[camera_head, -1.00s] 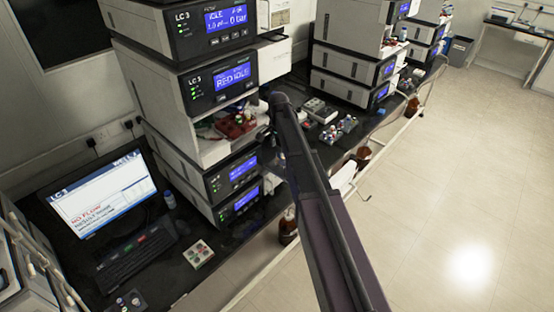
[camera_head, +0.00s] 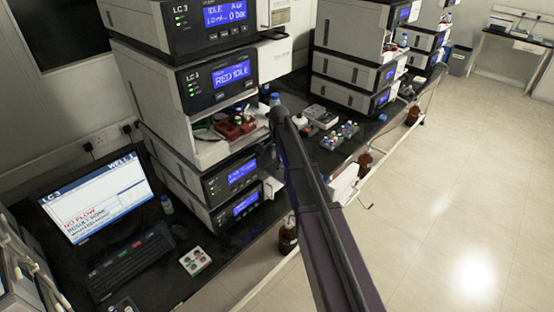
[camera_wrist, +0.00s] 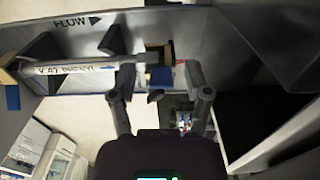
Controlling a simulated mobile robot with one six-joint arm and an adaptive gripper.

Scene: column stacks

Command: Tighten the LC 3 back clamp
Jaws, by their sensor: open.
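The LC 3 stack (camera_head: 207,80) stands at the left of centre in the head view, with an open bay holding a red part (camera_head: 235,127). My arm reaches toward the stack's right side; my gripper's fingers cannot be made out there. I cannot tell which is the back clamp.
A monitor (camera_head: 97,203) reading "NO FLOW", a keyboard (camera_head: 130,262) and a button pad (camera_head: 195,261) are on the bench. Vials (camera_head: 340,135) and more stacks (camera_head: 350,70) stand to the right. Brown bottles (camera_head: 288,235) hang low beside the bench. The floor at right is clear.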

